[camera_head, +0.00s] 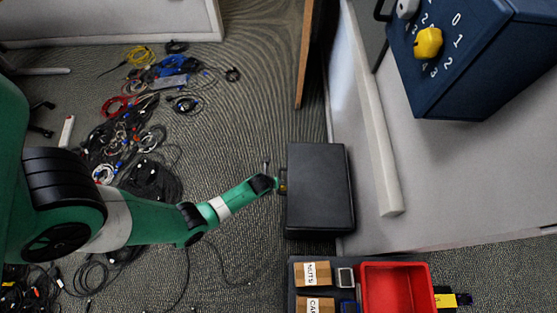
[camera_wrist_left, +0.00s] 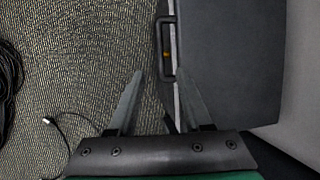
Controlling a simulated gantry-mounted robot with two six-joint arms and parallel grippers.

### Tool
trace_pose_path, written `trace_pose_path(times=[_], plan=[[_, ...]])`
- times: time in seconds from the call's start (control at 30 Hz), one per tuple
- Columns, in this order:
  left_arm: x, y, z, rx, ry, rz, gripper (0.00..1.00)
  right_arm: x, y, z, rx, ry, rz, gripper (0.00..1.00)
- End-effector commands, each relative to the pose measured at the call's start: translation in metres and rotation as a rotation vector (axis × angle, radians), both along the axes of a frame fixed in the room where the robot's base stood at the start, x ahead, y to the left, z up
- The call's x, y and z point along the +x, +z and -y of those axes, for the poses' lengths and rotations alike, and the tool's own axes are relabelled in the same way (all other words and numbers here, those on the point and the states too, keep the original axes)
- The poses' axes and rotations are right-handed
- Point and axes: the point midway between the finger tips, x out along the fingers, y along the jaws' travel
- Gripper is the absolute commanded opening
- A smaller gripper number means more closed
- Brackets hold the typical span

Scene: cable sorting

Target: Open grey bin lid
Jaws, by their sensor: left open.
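The dark grey bin (camera_head: 320,188) stands on the carpet right of the centre in the head view, with its lid down. In the left wrist view its lid (camera_wrist_left: 232,60) fills the upper right, and a dark handle (camera_wrist_left: 159,40) runs along its left edge. My left gripper (camera_head: 280,186) is at the bin's left side, by the handle. In the left wrist view the left gripper (camera_wrist_left: 160,73) is open, and the handle's near end appears between its fingertips. I cannot tell whether they touch it. My right gripper is not in view.
Tangled cables (camera_head: 140,130) cover the floor at left. A grey panel wall (camera_head: 370,110) stands right of the bin. A dark tray below the bin holds cardboard boxes (camera_head: 312,275) and a red bin (camera_head: 400,285). A blue box with a yellow knob (camera_head: 428,43) is upper right.

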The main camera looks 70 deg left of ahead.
Motion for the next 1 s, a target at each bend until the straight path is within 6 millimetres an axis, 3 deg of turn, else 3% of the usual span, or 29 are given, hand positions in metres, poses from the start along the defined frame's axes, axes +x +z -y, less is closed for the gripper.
trace_pose_path(times=[0.2,0.43,0.6,0.87,0.9,1.0], plan=[[0.014,-0.05,-0.013,0.001,0.001,0.001,0.5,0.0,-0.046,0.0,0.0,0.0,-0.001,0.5],[0.027,-0.089,-0.027,0.0,0.002,0.002,0.5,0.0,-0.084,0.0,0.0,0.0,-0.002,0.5],[0.032,-0.099,-0.031,0.0,0.0,0.0,0.5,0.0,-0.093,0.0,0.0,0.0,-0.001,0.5],[0.033,-0.098,-0.032,0.001,0.0,0.001,0.5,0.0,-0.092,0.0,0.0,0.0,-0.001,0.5],[0.033,-0.098,-0.032,0.001,0.0,0.001,0.48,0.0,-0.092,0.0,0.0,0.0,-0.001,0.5],[0.033,-0.098,-0.032,0.001,0.0,0.001,0.3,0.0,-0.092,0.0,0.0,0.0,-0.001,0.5]])
